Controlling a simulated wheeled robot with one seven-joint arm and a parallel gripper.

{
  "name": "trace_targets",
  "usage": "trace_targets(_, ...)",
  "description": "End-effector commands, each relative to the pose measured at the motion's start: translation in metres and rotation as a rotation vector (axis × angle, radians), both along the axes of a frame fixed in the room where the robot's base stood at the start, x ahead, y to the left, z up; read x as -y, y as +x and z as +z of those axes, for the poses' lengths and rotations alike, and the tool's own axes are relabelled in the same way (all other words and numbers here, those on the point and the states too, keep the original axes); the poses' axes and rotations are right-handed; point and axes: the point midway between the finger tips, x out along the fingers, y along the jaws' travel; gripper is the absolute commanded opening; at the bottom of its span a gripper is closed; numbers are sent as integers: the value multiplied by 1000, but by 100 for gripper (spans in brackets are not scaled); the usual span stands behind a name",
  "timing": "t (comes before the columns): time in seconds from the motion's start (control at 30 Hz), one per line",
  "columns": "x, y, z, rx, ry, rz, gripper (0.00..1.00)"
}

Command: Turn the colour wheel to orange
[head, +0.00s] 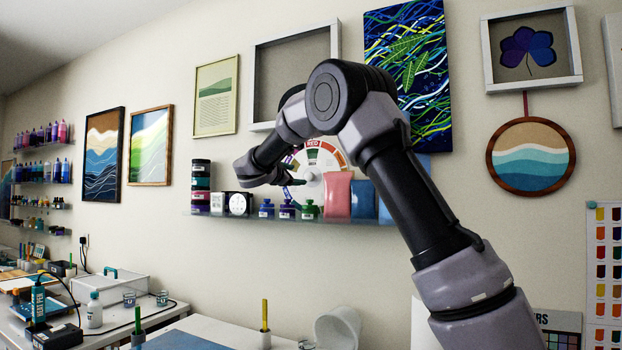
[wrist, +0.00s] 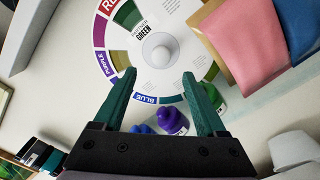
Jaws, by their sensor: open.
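The colour wheel (head: 328,158) is a white disc with coloured segments on the wall above the shelf, with RED at its top in the head view. My arm and gripper (head: 297,181) cover its left part. In the wrist view the wheel (wrist: 188,15) shows RED, PURPLE and BLUE labels, a green window reading GREEN, and a round white centre knob (wrist: 160,50). My gripper (wrist: 157,77) is open, its two green fingers pointing toward the wheel, one either side below the knob. Nothing is between the fingertips. The orange label is not readable.
Pink (head: 338,194) and blue (head: 364,199) pouches stand on the shelf at the wheel's right. Small purple (head: 287,210) and green (head: 309,210) bottles stand below it. A small white dial (head: 237,204) and stacked jars (head: 200,187) are to the left.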

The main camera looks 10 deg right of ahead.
Motion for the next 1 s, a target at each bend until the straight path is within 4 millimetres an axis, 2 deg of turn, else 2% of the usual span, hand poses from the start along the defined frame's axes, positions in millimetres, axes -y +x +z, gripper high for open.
trace_targets(0.53,55,73,-1,0,1,-4,74)
trace_targets(0.7,62,82,0,0,1,-2,74)
trace_targets(0.97,63,84,0,-1,2,-1,74)
trace_targets(1.0,62,84,0,-1,2,-1,70)
